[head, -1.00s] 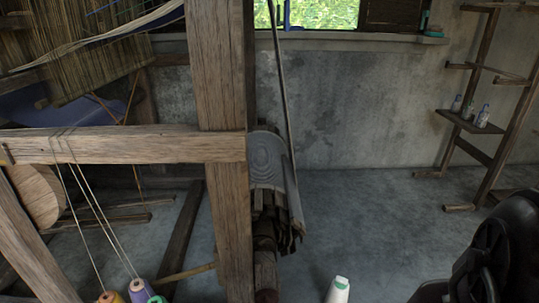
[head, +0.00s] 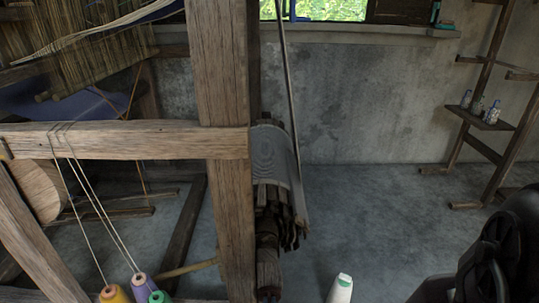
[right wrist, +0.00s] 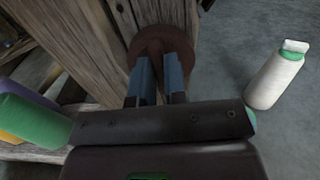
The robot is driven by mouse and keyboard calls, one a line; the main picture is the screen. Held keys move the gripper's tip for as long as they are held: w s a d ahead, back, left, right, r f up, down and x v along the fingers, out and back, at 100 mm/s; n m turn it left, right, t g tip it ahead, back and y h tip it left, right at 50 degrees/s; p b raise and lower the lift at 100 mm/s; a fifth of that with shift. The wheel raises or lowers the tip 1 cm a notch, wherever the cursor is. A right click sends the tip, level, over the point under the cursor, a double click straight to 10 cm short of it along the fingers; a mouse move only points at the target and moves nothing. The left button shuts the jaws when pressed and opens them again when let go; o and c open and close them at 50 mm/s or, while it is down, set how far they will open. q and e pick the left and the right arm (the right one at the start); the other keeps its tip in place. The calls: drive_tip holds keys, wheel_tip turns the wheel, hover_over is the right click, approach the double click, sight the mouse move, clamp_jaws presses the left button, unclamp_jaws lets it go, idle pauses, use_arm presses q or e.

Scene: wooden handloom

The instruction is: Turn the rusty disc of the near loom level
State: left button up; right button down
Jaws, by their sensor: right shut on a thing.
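The rusty disc (right wrist: 158,46) is at the top middle of the right wrist view, at the end of a wooden beam of the near loom. A raised part on its face stands between my fingers. My right gripper (right wrist: 160,78) is shut on the disc's raised part, its two blue fingers on either side. The fingers hide part of the disc, and I cannot tell its exact tilt. In the head view the grey cloth roll (head: 272,155) with wooden slats lies behind the loom post (head: 228,140). My left gripper is not in view.
Coloured cones, one green (right wrist: 32,122), stand at the left. A wooden shelf (head: 482,120) is at the back right. The floor between is clear.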

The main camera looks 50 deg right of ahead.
drive_tip(key=shift+m, duration=0.3)
drive_tip(key=m, duration=0.3)
drive_tip(key=shift+d+m, duration=0.1)
drive_tip(key=shift+m, duration=0.3)
drive_tip(key=m, duration=1.3)
drive_tip(key=shift+s+d+f, duration=0.15)
drive_tip(key=shift+s+f, duration=0.05)
drive_tip(key=shift+f, duration=0.1)
drive_tip(key=shift+m, duration=0.4)
drive_tip(key=c, duration=1.2)
unclamp_jaws()
drive_tip(key=shift+o, duration=0.2)
